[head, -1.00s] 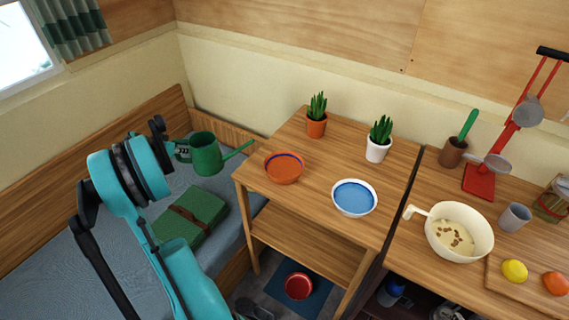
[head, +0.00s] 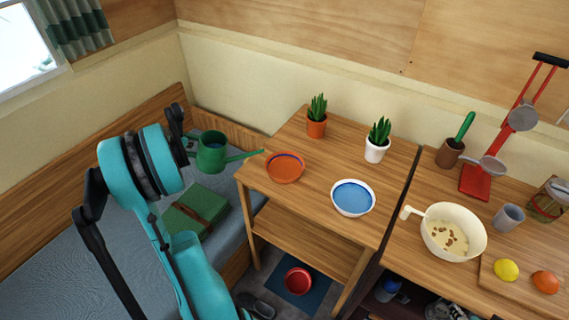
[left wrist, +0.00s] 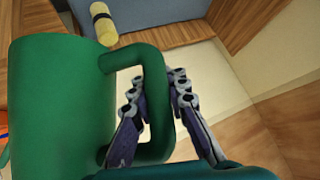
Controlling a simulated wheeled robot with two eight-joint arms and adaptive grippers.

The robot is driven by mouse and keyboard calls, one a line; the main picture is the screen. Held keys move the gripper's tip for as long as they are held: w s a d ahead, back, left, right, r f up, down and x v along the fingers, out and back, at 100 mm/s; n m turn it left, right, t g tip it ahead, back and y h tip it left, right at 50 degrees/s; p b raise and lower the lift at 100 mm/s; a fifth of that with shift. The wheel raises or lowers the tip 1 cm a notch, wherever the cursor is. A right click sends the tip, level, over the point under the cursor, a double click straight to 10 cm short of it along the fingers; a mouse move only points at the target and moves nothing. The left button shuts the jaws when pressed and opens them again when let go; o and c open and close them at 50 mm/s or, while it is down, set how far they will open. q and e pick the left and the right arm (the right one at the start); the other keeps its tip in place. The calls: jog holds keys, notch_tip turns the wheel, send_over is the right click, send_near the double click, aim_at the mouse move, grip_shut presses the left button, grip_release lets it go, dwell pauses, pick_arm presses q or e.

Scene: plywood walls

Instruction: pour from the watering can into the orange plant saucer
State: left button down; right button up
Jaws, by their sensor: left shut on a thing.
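The green watering can (head: 211,155) is held up at the left of the wooden table, tilted so that its spout (head: 245,156) points right and its tip is close to the orange saucer's left rim. The orange plant saucer (head: 285,168) stands on the table's left part; its inside looks blue near the rim. My left gripper (head: 188,143) is shut on the can's handle. In the left wrist view the gripper's fingers (left wrist: 158,98) are at the green handle (left wrist: 160,125), beside the can body (left wrist: 55,110). I cannot see my right gripper.
A blue saucer (head: 353,198) stands right of the orange one. Behind them are potted plants, one in an orange pot (head: 316,127) and one in a white pot (head: 376,153). A cream bowl (head: 453,250) stands on the right counter. A bed with a green book (head: 195,212) lies left.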

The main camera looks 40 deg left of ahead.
aim_at(192, 136)
pick_arm(q)
jog(key=shift+w+r, duration=0.1)
jog(key=shift+r, duration=0.05)
jog(key=shift+w+d+r, duration=0.1)
jog(key=shift+d+r, duration=0.1)
jog(key=shift+r, duration=0.05)
jog(key=shift+r+y+p, duration=0.1)
jog(key=shift+y+p, duration=0.2)
jog(key=shift+w+d+r+g, duration=0.15)
jog(key=shift+d+r+g, duration=0.1)
jog(key=shift+d+g, duration=0.05)
jog(key=shift+w+d+r+m+y+p, duration=0.35)
jog(key=shift+d+r+m+y+p, duration=0.05)
jog(key=shift+r+p, duration=0.1)
jog(key=shift+w+d+r+g+y+p, duration=0.3)
jog(key=shift+d+r+g+p, duration=0.1)
jog(key=shift+d+r, duration=0.1)
dwell(1.3)
